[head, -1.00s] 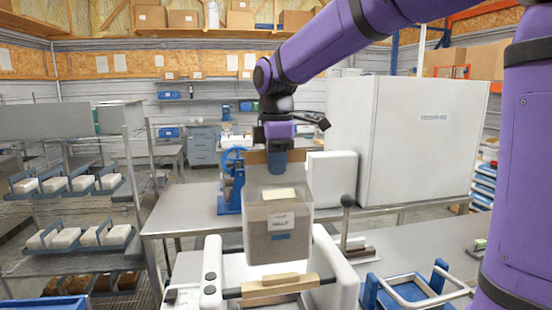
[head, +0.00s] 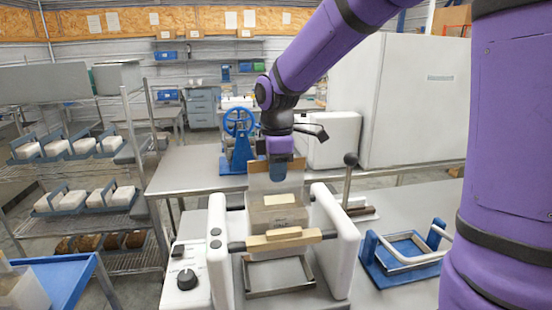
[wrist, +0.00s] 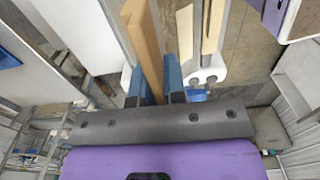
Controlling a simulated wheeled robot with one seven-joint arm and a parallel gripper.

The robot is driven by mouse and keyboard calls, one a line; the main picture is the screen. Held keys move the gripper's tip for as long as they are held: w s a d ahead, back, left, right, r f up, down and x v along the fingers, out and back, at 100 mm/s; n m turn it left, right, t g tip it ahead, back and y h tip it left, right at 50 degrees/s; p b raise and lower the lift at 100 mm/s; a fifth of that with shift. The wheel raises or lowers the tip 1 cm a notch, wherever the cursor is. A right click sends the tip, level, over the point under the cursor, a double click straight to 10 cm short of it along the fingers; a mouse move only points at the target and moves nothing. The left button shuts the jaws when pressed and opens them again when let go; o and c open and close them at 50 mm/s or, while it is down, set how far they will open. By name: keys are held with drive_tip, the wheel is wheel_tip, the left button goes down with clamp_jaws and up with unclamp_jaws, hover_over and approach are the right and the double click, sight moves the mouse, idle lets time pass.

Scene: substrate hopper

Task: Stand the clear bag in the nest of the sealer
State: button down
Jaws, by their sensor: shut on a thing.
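The clear bag (head: 278,213), with brown contents and a pale label, hangs upright from my gripper (head: 278,172). My gripper is shut on its top edge. In the wrist view the blue fingers (wrist: 162,85) close beside a tan panel. The sealer (head: 337,240) is a white frame with two side arms and a wooden bar (head: 284,238) across it. The bag is behind the bar, between the side arms, and the bar hides its lower end. A metal-rimmed tray (head: 280,292) in front of the bar looks empty. I cannot tell whether the bag's bottom touches anything.
A knob-topped lever (head: 349,175) rises right of the sealer. A blue fixture with a white handle (head: 405,250) stands further right on the metal bench. A blue wheeled press (head: 238,140) and a large white cabinet (head: 400,105) are behind. Shelves with white blocks are at left.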

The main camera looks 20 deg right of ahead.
drive_tip(key=shift+f, duration=5.5)
drive_tip(key=c, duration=1.1)
unclamp_jaws()
